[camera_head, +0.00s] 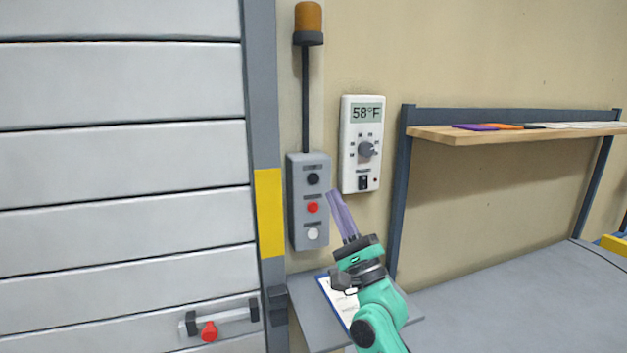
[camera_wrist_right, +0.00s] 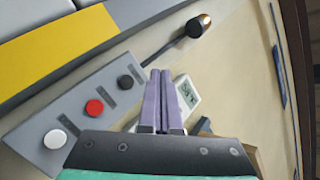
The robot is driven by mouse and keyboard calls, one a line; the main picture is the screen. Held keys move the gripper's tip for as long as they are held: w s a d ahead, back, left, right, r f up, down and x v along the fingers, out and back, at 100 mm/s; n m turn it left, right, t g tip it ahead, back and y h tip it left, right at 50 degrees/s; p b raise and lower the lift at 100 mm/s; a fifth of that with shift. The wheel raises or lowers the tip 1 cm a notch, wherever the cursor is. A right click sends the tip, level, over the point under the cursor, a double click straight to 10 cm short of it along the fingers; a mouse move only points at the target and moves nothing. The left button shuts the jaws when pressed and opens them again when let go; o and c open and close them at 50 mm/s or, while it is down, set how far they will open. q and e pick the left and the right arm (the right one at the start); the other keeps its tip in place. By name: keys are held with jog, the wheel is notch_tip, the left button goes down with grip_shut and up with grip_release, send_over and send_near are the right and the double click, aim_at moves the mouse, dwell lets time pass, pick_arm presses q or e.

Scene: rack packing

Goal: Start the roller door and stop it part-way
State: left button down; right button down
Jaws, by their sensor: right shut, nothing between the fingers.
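The grey control box (camera_head: 296,226) is on the wall with a black button (camera_head: 312,179) at the top, a red button (camera_head: 313,208) in the middle and a white button (camera_head: 313,233) at the bottom. The right wrist view also shows the black (camera_wrist_right: 125,82), red (camera_wrist_right: 94,107) and white (camera_wrist_right: 55,139) buttons. My right gripper (camera_head: 333,194) is shut and empty, just right of the box; its purple fingers point up toward the wall. No finger visibly touches a button. The roller door (camera_head: 120,160) fills the left with closed slats. My left gripper is not in view.
An amber lamp (camera_head: 308,20) stands on a pole above the box. A thermostat (camera_head: 376,109) reading 58°F hangs right of it. A small ledge with a clipboard (camera_head: 335,298) is below. A wooden shelf (camera_head: 460,135) is at right.

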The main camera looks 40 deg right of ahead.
aim_at(313, 178)
jog(key=w+d+b, duration=0.1)
jog(key=w+d, duration=0.1)
jog(key=w, duration=0.6)
jog(key=shift+d, duration=0.4)
jog(key=shift+b, duration=0.35)
dwell(1.1)
jog(key=shift+w+d, duration=0.1)
jog(key=shift+w, duration=0.25)
